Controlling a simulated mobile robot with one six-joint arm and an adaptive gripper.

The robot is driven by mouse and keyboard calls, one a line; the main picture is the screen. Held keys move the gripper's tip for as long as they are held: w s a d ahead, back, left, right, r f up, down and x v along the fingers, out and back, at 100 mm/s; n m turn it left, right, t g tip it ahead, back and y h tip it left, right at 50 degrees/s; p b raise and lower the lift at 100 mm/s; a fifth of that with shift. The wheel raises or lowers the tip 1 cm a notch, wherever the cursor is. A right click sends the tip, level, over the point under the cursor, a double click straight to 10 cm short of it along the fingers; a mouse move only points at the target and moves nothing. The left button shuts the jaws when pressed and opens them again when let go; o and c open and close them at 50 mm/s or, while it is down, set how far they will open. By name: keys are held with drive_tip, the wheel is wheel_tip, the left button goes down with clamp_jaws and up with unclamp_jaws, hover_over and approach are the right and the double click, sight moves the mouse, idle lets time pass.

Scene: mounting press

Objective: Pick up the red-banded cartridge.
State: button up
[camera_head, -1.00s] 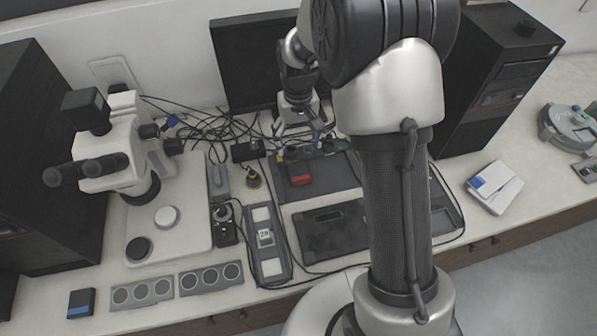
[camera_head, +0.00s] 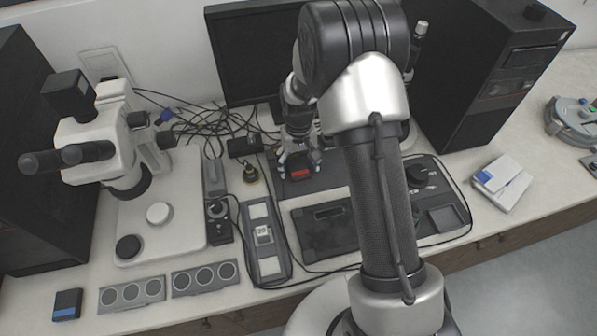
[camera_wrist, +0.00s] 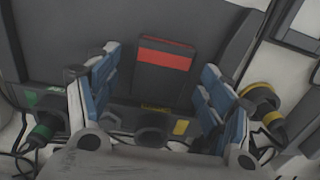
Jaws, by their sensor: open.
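The red-banded cartridge (camera_wrist: 161,76) is a dark block with a bright red band across it. In the wrist view it sits on a dark grey panel, upper middle, between and just beyond my gripper's fingers. In the head view my gripper (camera_head: 298,166) points down over the panel. I cannot tell whether either finger touches the cartridge.
A yellow-ringed black knob (camera_wrist: 262,100) stands right of my fingers, and a green-marked black one (camera_wrist: 47,127) left. A monitor (camera_head: 250,60) stands behind. A microscope (camera_head: 115,150) is at left, a black computer tower (camera_head: 490,75) at right. Cables lie behind the panel.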

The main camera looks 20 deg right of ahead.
drive_tip(key=shift+f, duration=0.3)
drive_tip(key=shift+r, duration=0.1)
drive_tip(key=c, duration=1.3)
drive_tip(key=shift+o, duration=0.2)
